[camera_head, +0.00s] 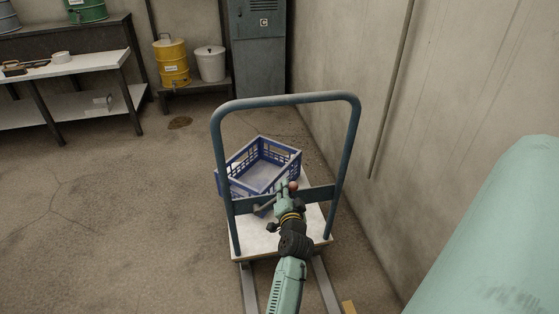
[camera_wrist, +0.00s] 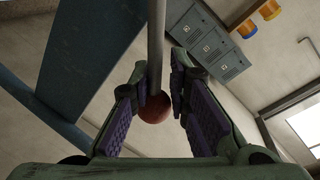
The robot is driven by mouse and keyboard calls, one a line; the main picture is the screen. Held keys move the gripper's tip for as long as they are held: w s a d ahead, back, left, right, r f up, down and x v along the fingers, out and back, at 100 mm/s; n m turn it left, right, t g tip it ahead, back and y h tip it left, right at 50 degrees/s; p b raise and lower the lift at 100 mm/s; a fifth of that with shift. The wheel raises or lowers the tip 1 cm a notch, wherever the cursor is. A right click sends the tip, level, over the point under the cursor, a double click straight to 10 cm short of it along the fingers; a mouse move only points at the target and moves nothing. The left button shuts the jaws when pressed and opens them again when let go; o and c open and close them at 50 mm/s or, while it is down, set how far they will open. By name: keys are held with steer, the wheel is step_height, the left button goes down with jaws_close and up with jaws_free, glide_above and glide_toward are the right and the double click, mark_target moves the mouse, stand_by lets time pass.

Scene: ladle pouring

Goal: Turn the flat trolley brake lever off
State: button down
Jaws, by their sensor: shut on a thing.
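The flat trolley (camera_head: 286,101) stands in the middle of the head view, with a blue-grey push handle and a pale deck. Its brake lever is a grey rod with a red ball knob (camera_head: 293,186), beside the handle's crossbar. In the wrist view the brake lever (camera_wrist: 157,42) runs down between the fingers to the red knob. My gripper (camera_head: 288,189) is at the crossbar and shut on the brake lever, with a finger on each side. In the head view my gripper hides most of the lever.
A blue crate (camera_head: 262,164) sits on the trolley deck behind the crossbar. A wall (camera_head: 430,100) runs close along the trolley's right side. A workbench (camera_head: 70,64), a yellow drum (camera_head: 172,64), a white bucket (camera_head: 210,64) and a locker (camera_head: 257,50) stand at the back. The left floor is clear.

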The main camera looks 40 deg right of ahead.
steer(key=shift+s+d+f+m, duration=0.3)
steer(key=shift+d+f+m, duration=0.3)
steer(key=shift+m, duration=0.2)
steer(key=c, duration=1.3)
jaws_free()
steer(key=shift+f+y, duration=0.1)
steer(key=shift+y, duration=0.2)
steer(key=shift+a, duration=0.1)
steer(key=v, duration=1.2)
steer(key=shift+f, duration=0.1)
steer(key=shift+c, duration=0.3)
